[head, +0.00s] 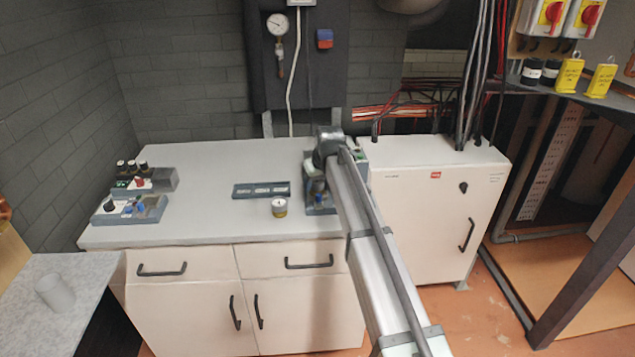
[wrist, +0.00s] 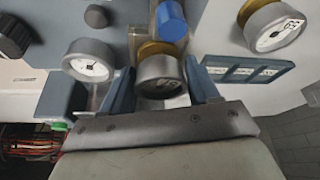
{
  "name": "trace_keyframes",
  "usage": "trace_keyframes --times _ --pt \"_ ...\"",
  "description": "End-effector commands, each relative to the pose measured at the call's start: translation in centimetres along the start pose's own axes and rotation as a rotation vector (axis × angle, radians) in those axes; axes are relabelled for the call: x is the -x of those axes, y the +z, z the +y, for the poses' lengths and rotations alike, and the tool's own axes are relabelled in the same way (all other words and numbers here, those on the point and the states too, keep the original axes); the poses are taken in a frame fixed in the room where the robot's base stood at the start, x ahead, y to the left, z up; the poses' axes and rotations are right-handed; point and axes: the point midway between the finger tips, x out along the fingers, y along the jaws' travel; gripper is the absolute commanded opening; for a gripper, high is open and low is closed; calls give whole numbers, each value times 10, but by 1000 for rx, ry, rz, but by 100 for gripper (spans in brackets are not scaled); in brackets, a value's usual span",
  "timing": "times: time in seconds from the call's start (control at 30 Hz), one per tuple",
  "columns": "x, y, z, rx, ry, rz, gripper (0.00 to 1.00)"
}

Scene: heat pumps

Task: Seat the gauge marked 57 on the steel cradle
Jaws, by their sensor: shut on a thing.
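My gripper (wrist: 161,88) has its two blue fingers shut on a round grey gauge (wrist: 160,68) with a brass-coloured back. The marking on its shadowed face is too dark to read. A pale steel piece (wrist: 140,30) stands just behind it; I cannot tell whether this is the cradle, or whether the gauge touches it. A second gauge (wrist: 90,62) with a white face is at the left in the wrist view. A third gauge (wrist: 274,28), at the right, has a number too small to read surely; it stands on the counter in the head view (head: 279,207).
A blue-grey unit (head: 318,195) by my gripper is partly hidden by my arm. A blue cylinder (wrist: 172,20) and a dark knob (wrist: 96,16) are close by. A slotted tray (head: 261,190) lies to its left. The counter's (head: 215,170) middle is mostly clear.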

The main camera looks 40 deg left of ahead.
Motion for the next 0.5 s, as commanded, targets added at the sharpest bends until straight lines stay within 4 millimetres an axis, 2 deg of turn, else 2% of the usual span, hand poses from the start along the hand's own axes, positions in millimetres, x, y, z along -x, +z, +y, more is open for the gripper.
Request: trace_keyframes --times 0.03,0.07,0.33,0.5 --pt "0 0 0 0 0 1 21" --pt "0 0 0 0 0 1 63" --pt "0 0 0 0 0 1 89" --pt "0 0 0 0 1 1 90"
